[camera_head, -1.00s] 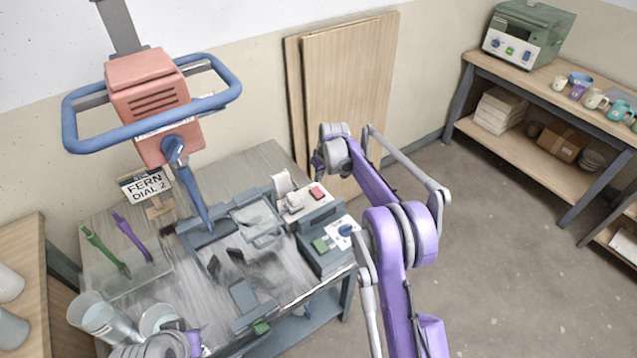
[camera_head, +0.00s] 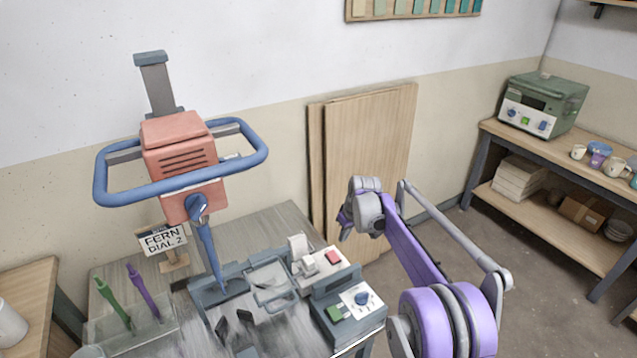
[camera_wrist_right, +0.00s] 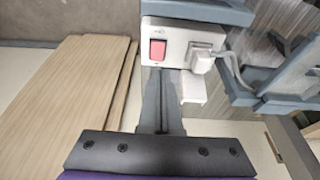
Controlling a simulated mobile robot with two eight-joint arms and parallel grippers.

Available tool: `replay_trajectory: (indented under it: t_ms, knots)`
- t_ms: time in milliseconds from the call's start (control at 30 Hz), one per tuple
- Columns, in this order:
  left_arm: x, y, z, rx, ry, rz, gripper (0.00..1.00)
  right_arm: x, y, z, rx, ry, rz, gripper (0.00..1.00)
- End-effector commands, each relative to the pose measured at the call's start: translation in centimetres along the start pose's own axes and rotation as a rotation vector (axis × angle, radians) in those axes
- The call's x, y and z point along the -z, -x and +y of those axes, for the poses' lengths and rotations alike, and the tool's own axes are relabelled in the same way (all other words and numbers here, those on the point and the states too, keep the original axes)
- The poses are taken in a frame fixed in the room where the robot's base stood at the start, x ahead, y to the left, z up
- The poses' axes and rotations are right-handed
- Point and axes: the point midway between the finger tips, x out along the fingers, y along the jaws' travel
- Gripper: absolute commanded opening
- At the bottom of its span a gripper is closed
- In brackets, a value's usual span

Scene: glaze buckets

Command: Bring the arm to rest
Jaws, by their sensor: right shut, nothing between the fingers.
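My right arm, purple and grey, comes in from the lower right of the head view. It is bent, with its wrist (camera_head: 362,205) in front of the leaning boards and above the right back of the worktable. In the right wrist view my right gripper (camera_wrist_right: 160,80) is shut and empty. Its dark fingers lie together and point toward a white box with a red switch (camera_wrist_right: 157,50); I cannot tell how far apart they are. The fingers are not clear in the head view. My left gripper is not in view.
The worktable (camera_head: 262,222) holds a red mixer head with a blue guard ring (camera_head: 180,160), a sign (camera_head: 162,239), green and purple tools (camera_head: 113,303) and a control box (camera_head: 345,308). Boards (camera_head: 370,150) lean on the wall. A shelf stands right, past open floor (camera_head: 430,270).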

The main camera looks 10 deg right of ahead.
Motion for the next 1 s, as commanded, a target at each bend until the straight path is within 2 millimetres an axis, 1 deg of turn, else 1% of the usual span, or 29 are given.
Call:
replay_trajectory:
  t_ms: [67, 167, 267, 367, 400, 467, 500, 567, 600, 667, 700, 767, 833, 867, 900, 967, 1000]
  knots:
    - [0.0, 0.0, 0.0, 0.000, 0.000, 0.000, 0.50, -0.1, 0.2, -0.1, -0.001, -0.001, 0.001, 0.00]
    - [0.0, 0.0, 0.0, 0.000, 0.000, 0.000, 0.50, -0.6, 1.4, -0.6, -0.006, -0.010, 0.005, 0.00]
    - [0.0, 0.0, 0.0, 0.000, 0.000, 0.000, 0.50, -2.1, 3.9, -1.8, -0.018, -0.032, 0.015, 0.00]
    - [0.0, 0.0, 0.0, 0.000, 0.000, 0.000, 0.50, -4.4, 6.9, -3.4, -0.035, -0.063, 0.029, 0.00]
    - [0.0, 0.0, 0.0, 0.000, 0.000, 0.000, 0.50, -5.6, 8.1, -4.2, -0.041, -0.077, 0.036, 0.00]
    - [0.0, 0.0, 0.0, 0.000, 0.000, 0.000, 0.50, -7.4, 9.6, -5.3, -0.050, -0.097, 0.046, 0.00]
    - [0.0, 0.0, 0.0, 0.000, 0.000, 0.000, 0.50, -8.6, 10.6, -6.0, -0.057, -0.109, 0.053, 0.00]
    - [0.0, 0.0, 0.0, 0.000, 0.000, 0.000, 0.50, -10.7, 11.8, -7.1, -0.066, -0.129, 0.064, 0.00]
    - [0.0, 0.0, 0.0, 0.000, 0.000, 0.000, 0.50, -12.1, 12.6, -7.8, -0.072, -0.143, 0.071, 0.00]
    - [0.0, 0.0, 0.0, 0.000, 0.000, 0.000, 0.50, -14.3, 13.5, -8.9, -0.080, -0.163, 0.083, 0.00]
    - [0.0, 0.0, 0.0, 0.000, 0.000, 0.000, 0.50, -15.9, 14.0, -9.6, -0.086, -0.175, 0.090, 0.00]
    - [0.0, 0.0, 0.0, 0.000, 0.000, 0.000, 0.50, -18.3, 14.6, -10.6, -0.094, -0.194, 0.102, 0.00]
    - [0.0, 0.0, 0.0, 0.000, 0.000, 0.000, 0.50, -21.2, 15.0, -11.8, -0.102, -0.217, 0.117, 0.00]
    - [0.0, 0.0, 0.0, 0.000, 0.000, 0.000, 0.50, -22.4, 15.1, -12.4, -0.105, -0.227, 0.122, 0.00]
    - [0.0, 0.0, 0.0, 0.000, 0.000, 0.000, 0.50, -24.1, 15.1, -13.0, -0.110, -0.239, 0.130, 0.00]
    - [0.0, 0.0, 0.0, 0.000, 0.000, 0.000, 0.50, -26.5, 14.9, -13.9, -0.117, -0.257, 0.143, 0.00]
    - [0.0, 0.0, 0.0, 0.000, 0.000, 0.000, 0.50, -28.0, 14.8, -14.4, -0.120, -0.269, 0.151, 0.00]
